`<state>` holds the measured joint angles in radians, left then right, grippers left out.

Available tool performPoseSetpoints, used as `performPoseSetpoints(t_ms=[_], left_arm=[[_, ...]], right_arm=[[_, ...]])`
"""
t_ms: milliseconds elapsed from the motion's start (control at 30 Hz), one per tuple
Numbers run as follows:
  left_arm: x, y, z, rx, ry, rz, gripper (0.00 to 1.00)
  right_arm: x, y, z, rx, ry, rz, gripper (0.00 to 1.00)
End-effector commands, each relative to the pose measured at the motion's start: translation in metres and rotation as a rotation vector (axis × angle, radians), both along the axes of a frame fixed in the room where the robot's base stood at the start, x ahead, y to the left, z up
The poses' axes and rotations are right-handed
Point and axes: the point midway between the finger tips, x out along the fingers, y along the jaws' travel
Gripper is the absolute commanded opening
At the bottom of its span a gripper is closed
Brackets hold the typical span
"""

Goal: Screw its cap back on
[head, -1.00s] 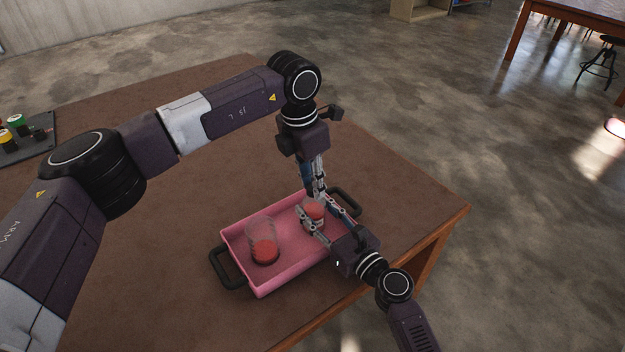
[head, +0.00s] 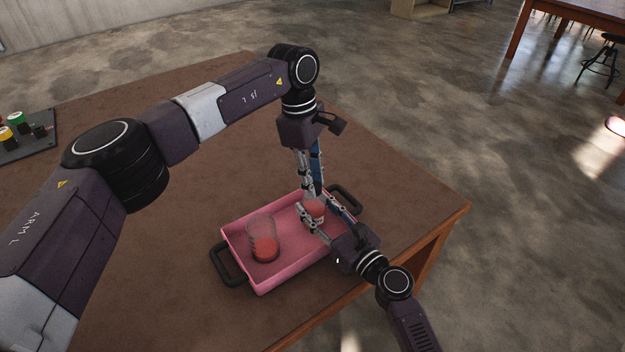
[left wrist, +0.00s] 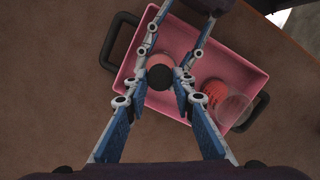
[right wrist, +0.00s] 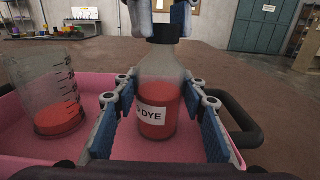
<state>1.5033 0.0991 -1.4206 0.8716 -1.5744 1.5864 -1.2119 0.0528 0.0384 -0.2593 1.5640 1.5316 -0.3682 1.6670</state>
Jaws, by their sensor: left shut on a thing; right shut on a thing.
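A clear bottle of red liquid with a label reading "DYE" (right wrist: 154,118) stands upright in the right wrist view. A black cap (right wrist: 165,34) sits on its neck; whether it is threaded cannot be told. My right gripper (head: 313,222) is shut around the bottle's body, one finger on each side. My left gripper (head: 311,197) points straight down from above and is shut on the cap, which shows dark between its fingers in the left wrist view (left wrist: 160,77). In the head view the fingers hide the cap and much of the bottle.
The bottle is over a pink tray (head: 277,283) with black handles. A clear graduated beaker with red liquid (head: 263,240) stands at the tray's left. A dark rack with coloured items (head: 25,140) lies at the table's far left. The brown table (head: 150,270) is mostly clear.

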Motion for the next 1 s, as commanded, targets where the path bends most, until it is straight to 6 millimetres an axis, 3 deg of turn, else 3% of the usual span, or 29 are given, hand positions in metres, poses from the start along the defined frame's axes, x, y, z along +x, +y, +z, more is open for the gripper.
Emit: performPoseSetpoints(t_ms=[800, 1000], left_arm=[[0.0031, -0.0045, 0.0001, 0.002, -0.001, -1.316, 0.15], [0.0024, -0.0049, -0.0001, 0.002, -0.002, -1.567, 0.15]], right_arm=[[-0.0004, -0.0001, -0.0011, -0.001, 0.002, 0.000, 0.00], [-0.0004, -0.0001, -0.0011, -0.001, 0.002, 0.000, 0.00]])
